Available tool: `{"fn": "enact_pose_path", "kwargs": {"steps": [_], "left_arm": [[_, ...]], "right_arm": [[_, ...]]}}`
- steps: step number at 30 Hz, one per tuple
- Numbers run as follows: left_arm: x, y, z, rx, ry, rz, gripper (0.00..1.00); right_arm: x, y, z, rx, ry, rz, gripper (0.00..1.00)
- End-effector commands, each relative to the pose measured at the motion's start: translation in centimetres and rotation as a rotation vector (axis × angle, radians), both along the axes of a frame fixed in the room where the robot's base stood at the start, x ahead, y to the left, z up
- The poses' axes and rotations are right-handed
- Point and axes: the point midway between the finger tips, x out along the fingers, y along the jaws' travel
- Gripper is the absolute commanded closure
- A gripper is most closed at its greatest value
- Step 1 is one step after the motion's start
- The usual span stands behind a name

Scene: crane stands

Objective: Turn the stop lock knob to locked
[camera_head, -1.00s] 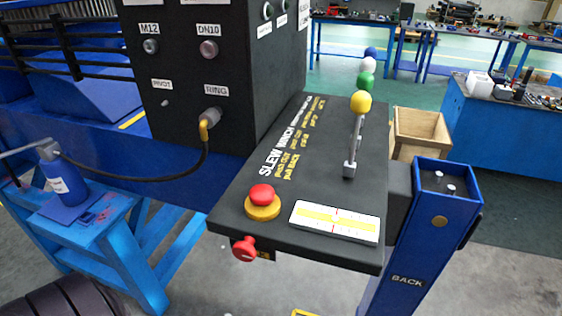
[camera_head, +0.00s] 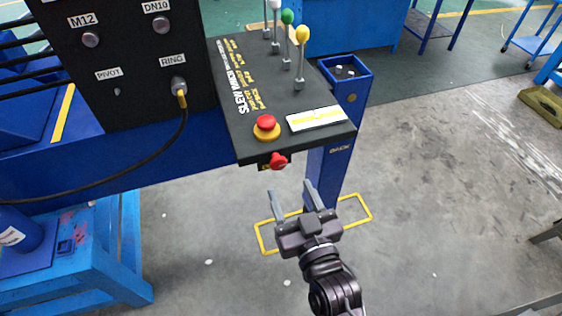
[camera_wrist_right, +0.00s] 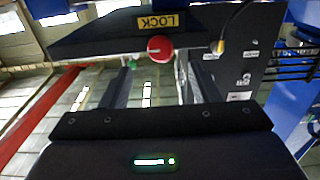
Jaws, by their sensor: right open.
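The red stop lock knob (camera_head: 277,161) sticks out from the front edge of the black control panel (camera_head: 232,110). In the right wrist view the red knob (camera_wrist_right: 160,48) is ahead, with a yellow LOCK label (camera_wrist_right: 158,22) beside it, upside down. A red mushroom button on a yellow base (camera_head: 266,127) sits on the panel top above the knob. My right gripper (camera_head: 290,200) is open and empty, below and in front of the knob and apart from it. In the wrist view its fingers (camera_wrist_right: 152,82) lie on either side below the knob. My left gripper is not in view.
Levers with coloured balls (camera_head: 302,36) stand on the panel. A blue post (camera_head: 335,150) stands right of it. A dark box with a cable (camera_head: 150,70) and a blue stand (camera_head: 90,250) are at left.

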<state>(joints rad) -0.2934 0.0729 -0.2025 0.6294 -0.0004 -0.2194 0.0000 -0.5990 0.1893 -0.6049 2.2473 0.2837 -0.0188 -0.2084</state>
Motion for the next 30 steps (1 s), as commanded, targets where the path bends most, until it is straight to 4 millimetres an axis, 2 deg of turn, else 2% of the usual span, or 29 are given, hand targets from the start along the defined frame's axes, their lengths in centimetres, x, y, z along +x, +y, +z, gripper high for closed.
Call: {"fn": "enact_pose_path", "kwargs": {"steps": [6, 12, 17, 24, 30], "left_arm": [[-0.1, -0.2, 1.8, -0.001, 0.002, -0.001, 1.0], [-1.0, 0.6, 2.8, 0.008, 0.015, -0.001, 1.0], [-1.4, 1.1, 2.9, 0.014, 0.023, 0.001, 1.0], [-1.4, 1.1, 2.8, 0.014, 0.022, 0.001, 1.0], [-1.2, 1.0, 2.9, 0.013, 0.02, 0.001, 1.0]], "right_arm": [[3.4, 1.1, 0.4, 0.0, -0.001, -0.001, 0.44], [5.9, 1.9, 0.2, -0.001, 0.001, -0.001, 0.44], [6.7, 2.2, 0.0, 0.001, 0.001, 0.0, 0.44], [6.8, 2.2, -0.1, 0.0, 0.002, 0.001, 0.44], [6.8, 2.2, -0.1, -0.001, 0.002, 0.001, 0.7]]}}
